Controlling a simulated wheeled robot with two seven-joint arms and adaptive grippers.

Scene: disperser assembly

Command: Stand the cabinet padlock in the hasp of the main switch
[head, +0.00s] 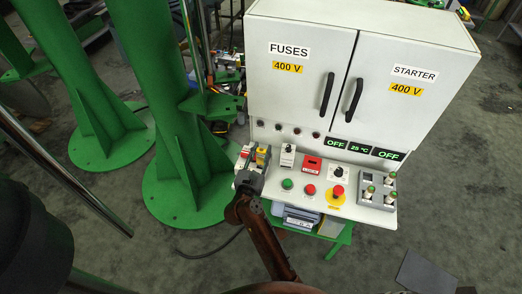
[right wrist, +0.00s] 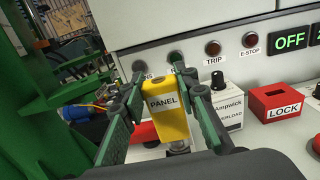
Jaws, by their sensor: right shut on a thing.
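My right gripper (head: 256,166) is shut on the yellow padlock (right wrist: 168,108), labelled PANEL. In the right wrist view the padlock stands roughly upright between the green finger pads. In the head view the padlock (head: 262,154) shows at the left end of the control panel. A red part (right wrist: 145,132) shows behind the padlock in the right wrist view, perhaps the main switch; its hasp is hidden. I cannot tell whether the padlock touches it. My left gripper is not in view.
The white cabinet (head: 365,60) rises behind the panel. Right of the gripper are an overload knob box (right wrist: 226,103), a red LOCK box (right wrist: 279,102), push buttons, a red emergency stop (head: 338,190) and a grey holder (head: 375,197). A green column (head: 150,80) stands to the left.

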